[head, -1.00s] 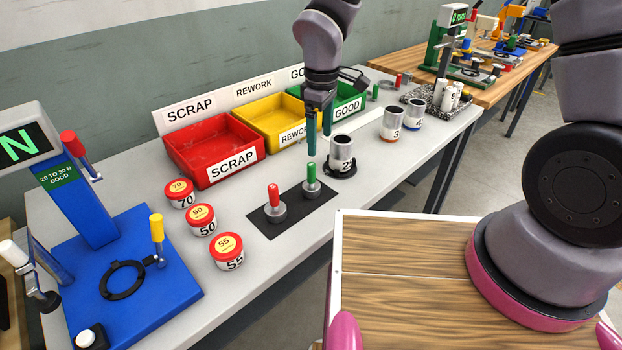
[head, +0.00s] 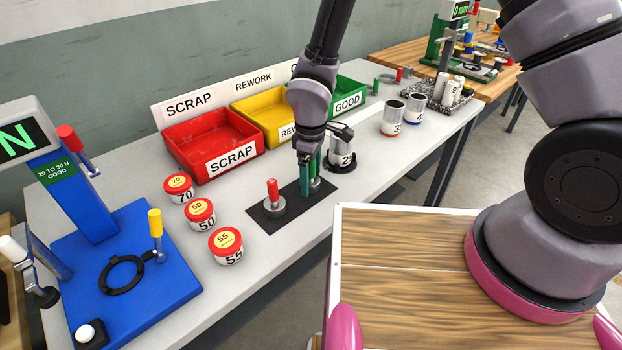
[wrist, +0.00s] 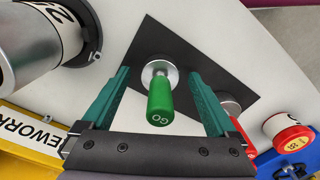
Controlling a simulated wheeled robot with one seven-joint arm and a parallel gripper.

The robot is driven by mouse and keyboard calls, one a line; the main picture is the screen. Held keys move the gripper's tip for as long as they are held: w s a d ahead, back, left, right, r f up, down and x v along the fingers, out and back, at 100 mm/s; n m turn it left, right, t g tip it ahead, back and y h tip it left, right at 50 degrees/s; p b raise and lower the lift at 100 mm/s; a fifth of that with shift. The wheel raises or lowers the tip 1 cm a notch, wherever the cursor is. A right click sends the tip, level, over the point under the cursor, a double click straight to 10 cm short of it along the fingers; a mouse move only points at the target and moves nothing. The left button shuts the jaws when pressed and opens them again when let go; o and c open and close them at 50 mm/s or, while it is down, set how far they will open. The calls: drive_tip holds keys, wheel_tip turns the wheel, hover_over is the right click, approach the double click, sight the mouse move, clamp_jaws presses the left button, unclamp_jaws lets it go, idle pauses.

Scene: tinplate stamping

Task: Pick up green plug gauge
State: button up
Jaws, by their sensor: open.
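The green plug gauge (wrist: 160,100) stands on its round metal base on a black mat (wrist: 197,52). In the wrist view it lies between the two fingers of my open gripper (wrist: 160,92), with a gap on each side, and its handle reads GO. In the head view my gripper (head: 309,175) is down over the mat and its fingers hide most of the green gauge (head: 317,168). A red plug gauge (head: 272,192) stands on the same mat to the left; part of it also shows beside the right finger in the wrist view (wrist: 232,108).
A metal cylinder numbered 2 (head: 342,152) in a black ring stands close behind the gripper. Red (head: 195,150), yellow (head: 262,108) and green (head: 350,88) bins line the back. Round tins, including one marked 55 (head: 226,245), stand left of the mat. A blue force tester (head: 150,262) is at the left.

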drive_tip(key=shift+f, duration=0.25)
clamp_jaws()
drive_tip(key=shift+r, duration=0.15)
